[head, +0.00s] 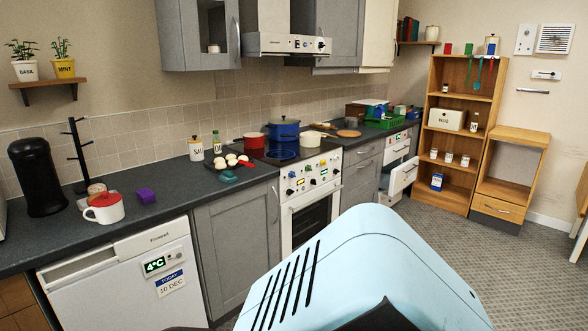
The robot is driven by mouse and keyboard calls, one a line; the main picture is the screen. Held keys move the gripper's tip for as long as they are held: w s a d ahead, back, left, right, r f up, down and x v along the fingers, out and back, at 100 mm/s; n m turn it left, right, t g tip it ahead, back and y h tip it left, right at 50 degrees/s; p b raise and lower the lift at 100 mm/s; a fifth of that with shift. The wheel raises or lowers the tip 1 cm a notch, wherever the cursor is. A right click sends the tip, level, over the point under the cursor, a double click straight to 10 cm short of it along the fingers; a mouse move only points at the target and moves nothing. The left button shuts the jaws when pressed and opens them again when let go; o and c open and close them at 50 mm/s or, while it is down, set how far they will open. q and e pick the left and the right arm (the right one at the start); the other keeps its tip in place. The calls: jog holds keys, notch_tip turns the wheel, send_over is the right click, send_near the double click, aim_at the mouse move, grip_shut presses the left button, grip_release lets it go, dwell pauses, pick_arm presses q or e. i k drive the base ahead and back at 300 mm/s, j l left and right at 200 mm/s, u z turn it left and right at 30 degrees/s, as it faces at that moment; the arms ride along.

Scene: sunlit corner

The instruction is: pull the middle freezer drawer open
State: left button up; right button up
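A white under-counter unit (397,151) with stacked fronts stands at the far right end of the counter; it looks like the freezer, though it is small in the head view. One of its lower drawer fronts (404,175) stands out from the unit, with a dark handle mark on it. The grey cupboard beside it and the distance make its lower part hard to read, so I cannot tell for sure which drawer this is. Neither of my grippers shows in the head view.
A white appliance (128,285) with a 4°C display stands at the near left. A cooker (311,186) and grey cupboards (238,238) line the counter. A wooden shelf unit (456,145) stands at the right. The grey carpet (440,238) in front of the white unit is clear.

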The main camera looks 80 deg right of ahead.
aim_at(386, 170)
jog(key=z, duration=3.4)
jog(key=i+z, duration=0.25)
jog(key=i, duration=1.55)
jog(key=i+l, duration=0.1)
jog(key=i, duration=4.15)
jog(key=u, duration=0.05)
